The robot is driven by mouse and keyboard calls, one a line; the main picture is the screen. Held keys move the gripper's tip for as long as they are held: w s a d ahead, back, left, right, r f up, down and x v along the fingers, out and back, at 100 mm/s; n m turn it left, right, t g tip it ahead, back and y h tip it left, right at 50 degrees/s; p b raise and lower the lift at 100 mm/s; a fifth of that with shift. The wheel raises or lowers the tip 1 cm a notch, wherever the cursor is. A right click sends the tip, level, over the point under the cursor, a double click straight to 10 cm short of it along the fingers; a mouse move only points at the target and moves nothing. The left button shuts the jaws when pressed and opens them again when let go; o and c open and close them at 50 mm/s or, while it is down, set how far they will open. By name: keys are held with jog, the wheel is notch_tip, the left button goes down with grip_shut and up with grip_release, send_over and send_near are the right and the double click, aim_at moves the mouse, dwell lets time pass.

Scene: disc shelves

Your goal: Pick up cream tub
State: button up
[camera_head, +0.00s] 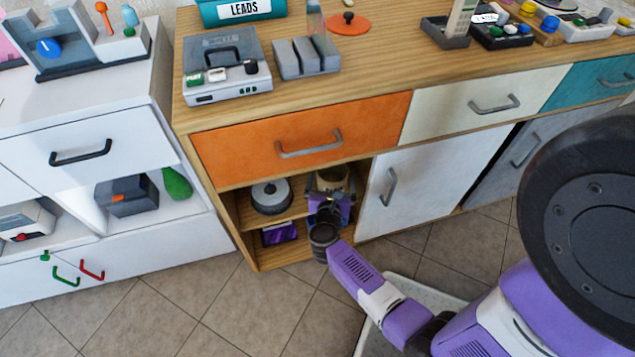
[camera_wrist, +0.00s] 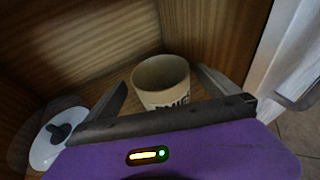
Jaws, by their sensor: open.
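The cream tub (camera_wrist: 162,84) stands upright on a wooden shelf board inside the open cubby, in the wrist view. It is an open-topped round tub with dark lettering on its front, partly cut off by my gripper body. My gripper (camera_wrist: 163,84) is open, with one finger to the left of the tub and the other to its right. No contact between fingers and tub can be made out. In the head view my gripper reaches into the cubby under the orange drawer, and only part of the tub (camera_head: 331,176) shows past it.
A grey disc-shaped object with a dark knob (camera_head: 271,196) sits left on the same shelf; the wrist view shows its pale top (camera_wrist: 48,146). A purple box (camera_head: 279,233) lies below. The white cabinet door (camera_head: 413,187) bounds the cubby at right, the orange drawer (camera_head: 300,138) above.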

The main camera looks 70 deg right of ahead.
jog(key=x, duration=0.2)
jog(key=shift+w+d+f, duration=0.15)
jog(key=shift+w+d, duration=0.05)
jog(key=shift+d, duration=0.05)
jog(key=b, duration=0.2)
send_over(332, 178)
jog(key=shift+d+f, duration=0.1)
jog(key=shift+f, duration=0.8)
jog(key=c, duration=1.5)
jog(key=shift+o, duration=0.2)
jog(key=shift+r, duration=0.1)
